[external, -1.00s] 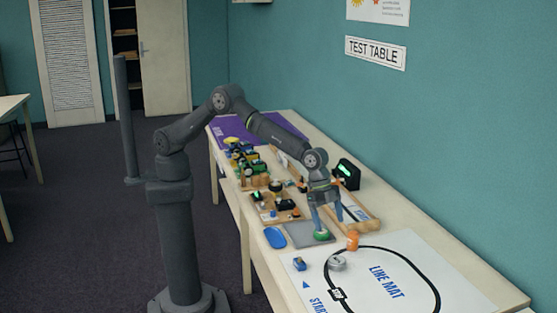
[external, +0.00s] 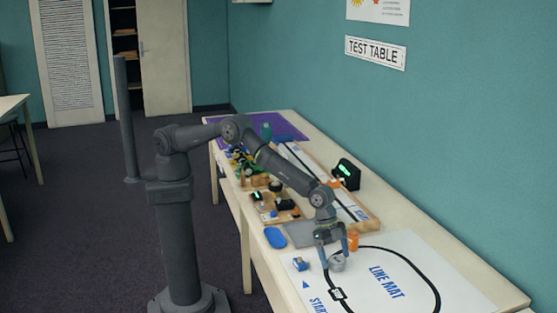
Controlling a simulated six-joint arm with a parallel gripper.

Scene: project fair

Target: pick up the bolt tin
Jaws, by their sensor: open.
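The bolt tin, seemingly the small round silver-grey tin (external: 338,265), is on the white line mat (external: 395,262) near the mat's left end. My gripper (external: 337,258) points down over it with its jaws open. One finger shows at the tin's left side and the other at its right rear. At this size I cannot tell whether the fingers touch the tin. The gripper hides part of the tin's top.
An orange canister (external: 353,241) stands close behind the gripper on the right. A small blue item (external: 300,264) lies to the left. A blue oval item (external: 275,237) and wooden trays of parts (external: 272,207) are farther back. The mat's right part is clear.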

